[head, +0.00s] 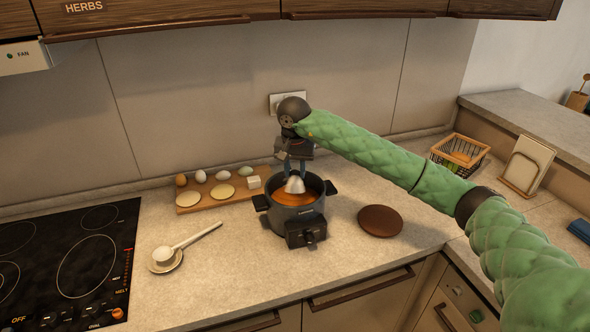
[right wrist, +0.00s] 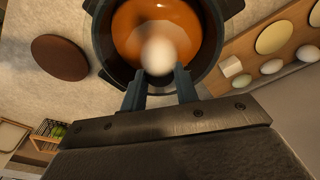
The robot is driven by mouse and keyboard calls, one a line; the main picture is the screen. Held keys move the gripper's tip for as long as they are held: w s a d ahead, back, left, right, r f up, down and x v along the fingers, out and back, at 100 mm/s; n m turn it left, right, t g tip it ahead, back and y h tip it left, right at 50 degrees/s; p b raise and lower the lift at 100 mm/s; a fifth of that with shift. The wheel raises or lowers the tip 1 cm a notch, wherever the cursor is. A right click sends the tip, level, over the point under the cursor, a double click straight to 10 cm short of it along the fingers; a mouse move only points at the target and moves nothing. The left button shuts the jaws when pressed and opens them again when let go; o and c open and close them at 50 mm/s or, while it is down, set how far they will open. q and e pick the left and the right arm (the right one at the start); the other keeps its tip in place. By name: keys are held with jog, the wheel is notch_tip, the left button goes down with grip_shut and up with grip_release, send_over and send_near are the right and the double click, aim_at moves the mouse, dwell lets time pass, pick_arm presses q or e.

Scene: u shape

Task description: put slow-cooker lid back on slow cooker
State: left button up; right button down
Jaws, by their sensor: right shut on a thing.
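The dark slow cooker (head: 292,212) stands on the counter with its top open and orange-brown contents showing. It also shows in the right wrist view (right wrist: 221,45). My right gripper (head: 294,176) is over the cooker, pointing down. In the right wrist view its fingers (right wrist: 160,88) are shut on a pale rounded thing (right wrist: 158,55), at or just above the contents. It looks silvery in the head view (head: 295,185); I cannot tell what it is. A flat brown disc (head: 380,220) lies right of the cooker; I cannot tell if it is the lid. My left gripper is out of view.
A wooden board (head: 240,194) with eggs and pale rounds lies behind left. A white spoon (head: 190,245) rests on a small dish (head: 165,261). The black hob (head: 70,255) is at left. A wire basket (head: 460,154) stands at right. The front counter is clear.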

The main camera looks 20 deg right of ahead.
jog(key=shift+f, duration=0.1)
dwell(0.5)
jog(key=shift+b, duration=0.6)
dwell(0.3)
jog(key=shift+f+b, duration=0.55)
jog(key=shift+b, duration=0.2)
dwell(0.4)
jog(key=c, duration=1)
grip_release()
jog(key=shift+r+p, duration=0.4)
jog(key=shift+r, duration=3.65)
